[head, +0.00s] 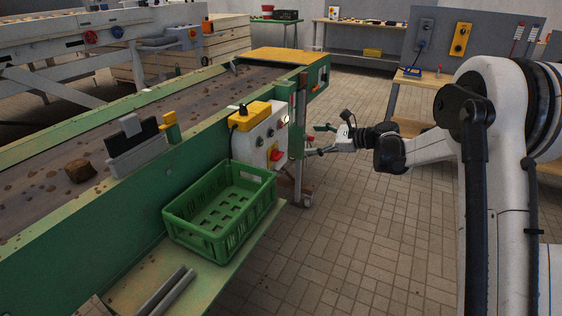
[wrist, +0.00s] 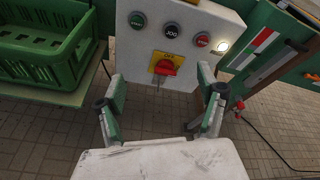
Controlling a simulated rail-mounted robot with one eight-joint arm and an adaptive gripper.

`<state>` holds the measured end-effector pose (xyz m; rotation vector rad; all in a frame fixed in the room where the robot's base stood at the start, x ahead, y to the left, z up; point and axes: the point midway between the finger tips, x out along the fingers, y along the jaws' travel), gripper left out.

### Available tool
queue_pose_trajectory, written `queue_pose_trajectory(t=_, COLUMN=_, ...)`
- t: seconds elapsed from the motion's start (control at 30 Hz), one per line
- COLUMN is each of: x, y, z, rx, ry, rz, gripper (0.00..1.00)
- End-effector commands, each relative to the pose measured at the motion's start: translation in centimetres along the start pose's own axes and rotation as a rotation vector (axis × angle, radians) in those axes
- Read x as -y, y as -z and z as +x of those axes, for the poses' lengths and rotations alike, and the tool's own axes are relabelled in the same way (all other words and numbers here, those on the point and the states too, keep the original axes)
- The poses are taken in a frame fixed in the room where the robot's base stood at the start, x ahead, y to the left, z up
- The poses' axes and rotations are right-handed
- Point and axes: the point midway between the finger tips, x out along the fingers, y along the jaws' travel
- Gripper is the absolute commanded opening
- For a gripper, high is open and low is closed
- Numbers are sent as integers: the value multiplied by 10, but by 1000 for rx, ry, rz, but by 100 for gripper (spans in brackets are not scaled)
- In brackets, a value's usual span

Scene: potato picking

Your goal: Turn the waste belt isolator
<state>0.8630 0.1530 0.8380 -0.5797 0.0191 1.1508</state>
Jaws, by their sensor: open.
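My gripper (head: 311,141) is open and empty, to the right of the box. In the wrist view its fingers (wrist: 160,84) stand wide on both sides of the handle, apparently short of it.
Several round buttons (wrist: 171,29) line the box above the handle. A green crate (head: 222,205) stands on a ledge beside the box.

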Motion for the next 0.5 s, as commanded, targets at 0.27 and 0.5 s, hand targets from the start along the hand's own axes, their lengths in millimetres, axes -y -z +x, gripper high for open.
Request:
queue_pose_trajectory(t=0.27, x=0, y=85, z=46, rx=179, ry=14, rz=257, gripper=71)
queue_pose_trajectory(t=0.5, x=-8, y=130, z=64, rx=288, ry=8, rz=404, gripper=71)
